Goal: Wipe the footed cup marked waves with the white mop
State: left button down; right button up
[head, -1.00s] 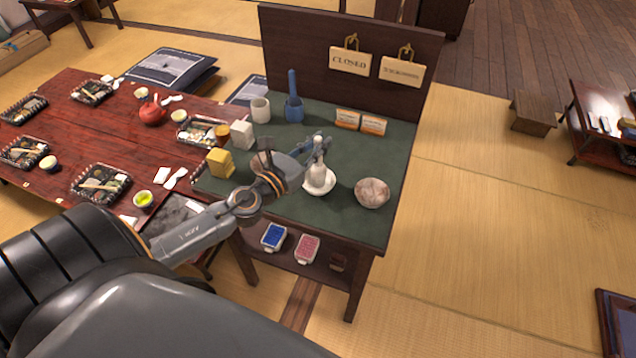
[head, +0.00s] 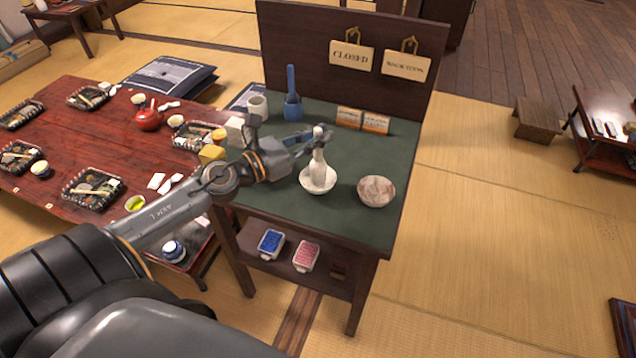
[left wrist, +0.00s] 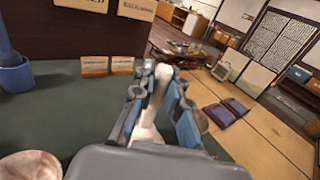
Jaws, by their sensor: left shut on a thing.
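My left gripper (head: 314,139) is shut on the pale handle of the white mop (head: 318,160). The mop is upright, its lower end at a white bowl-like cup (head: 317,183) on the green-topped stand; I cannot tell whether it touches the cup. In the left wrist view, the gripper (left wrist: 160,90) has its fingers on both sides of the mop's pale handle (left wrist: 150,108). A mottled grey-brown bowl (head: 376,192) stands to the right. No wave marking is readable on either vessel. My right gripper is not in view.
A dark panel with hanging signs closes the back. The stand's front right is clear.

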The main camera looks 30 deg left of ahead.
pick_arm(q)
jog(key=n+y+p, duration=0.3)
jog(key=y+p, duration=0.1)
jog(key=y, duration=0.1)
jog(key=n+y+p, duration=0.3)
jog(key=y+p, duration=0.1)
jog(key=y, duration=0.1)
jog(key=n+g+y+p, duration=0.1)
jog(key=n+y+p, duration=0.3)
jog(key=y, duration=0.1)
jog(key=shift+s+d+p, duration=0.25)
jog(key=shift+s+p, duration=0.05)
jog(key=n+g+y, duration=0.1)
jog(key=g+y, duration=0.1)
jog(key=n+g+y+b, duration=0.1)
jog(key=n+g+y, duration=0.1)
jog(key=shift+s+a+n+y, duration=0.1)
jog(key=shift+s+n+y, duration=0.05)
jog(key=shift+n+y, duration=0.15)
